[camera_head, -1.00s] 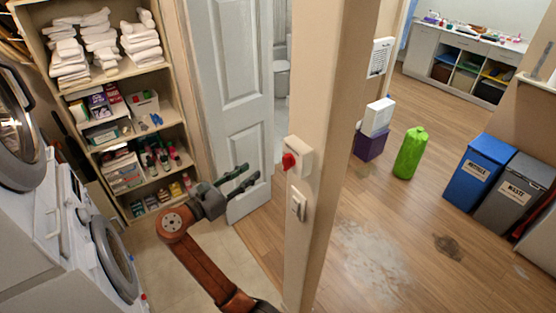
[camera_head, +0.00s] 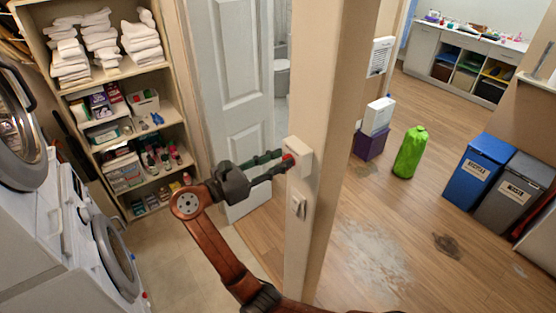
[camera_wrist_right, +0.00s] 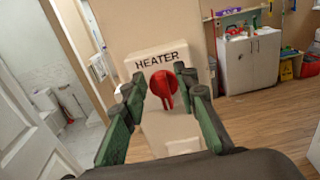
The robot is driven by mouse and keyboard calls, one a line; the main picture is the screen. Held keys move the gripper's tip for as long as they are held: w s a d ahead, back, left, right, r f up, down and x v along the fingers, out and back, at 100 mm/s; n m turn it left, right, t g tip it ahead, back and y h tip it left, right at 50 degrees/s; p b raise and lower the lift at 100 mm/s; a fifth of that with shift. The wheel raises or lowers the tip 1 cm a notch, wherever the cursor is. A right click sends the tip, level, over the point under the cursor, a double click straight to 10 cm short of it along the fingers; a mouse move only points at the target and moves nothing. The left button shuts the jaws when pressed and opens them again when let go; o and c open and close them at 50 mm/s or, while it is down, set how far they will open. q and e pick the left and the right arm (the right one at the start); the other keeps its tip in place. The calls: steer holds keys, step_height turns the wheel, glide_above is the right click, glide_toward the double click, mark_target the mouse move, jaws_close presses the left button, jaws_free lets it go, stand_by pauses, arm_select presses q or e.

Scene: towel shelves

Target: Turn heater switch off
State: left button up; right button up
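The heater switch is a cream box (camera_head: 303,157) on the end of the wall, with a red rotary knob (camera_head: 288,158). In the right wrist view the box (camera_wrist_right: 160,60) reads "HEATER" and its red knob (camera_wrist_right: 164,86) has its handle pointing down. My right gripper (camera_head: 285,160) is at the knob in the head view. In the wrist view its green-and-black fingers (camera_wrist_right: 166,90) are spread, one on each side of the knob. I cannot tell whether they touch it. My left gripper is not in view.
A white light switch (camera_head: 299,206) sits below the heater box on the same narrow wall (camera_head: 318,120). A white door (camera_head: 232,80) stands behind my arm. Towel shelves (camera_head: 150,86) and white washing machines (camera_head: 75,215) are on the left. Open wooden floor (camera_head: 400,230) lies right.

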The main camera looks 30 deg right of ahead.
steer(key=shift+c, duration=0.7)
jaws_close()
steer(key=shift+m, duration=0.3)
steer(key=shift+s+m+p, duration=0.15)
steer(key=shift+m+p, duration=0.3)
steer(key=shift+m, duration=0.15)
steer(key=m+b, duration=0.1)
steer(key=m, duration=0.4)
steer(key=s+f+m+b, duration=0.1)
steer(key=m, duration=0.4)
steer(key=f+m+b, duration=0.1)
steer(key=m, duration=0.4)
steer(key=shift+s+d+m+b, duration=0.1)
steer(key=shift+s+m+b, duration=0.15)
steer(key=shift+m+b, duration=0.15)
steer(key=shift+m, duration=0.3)
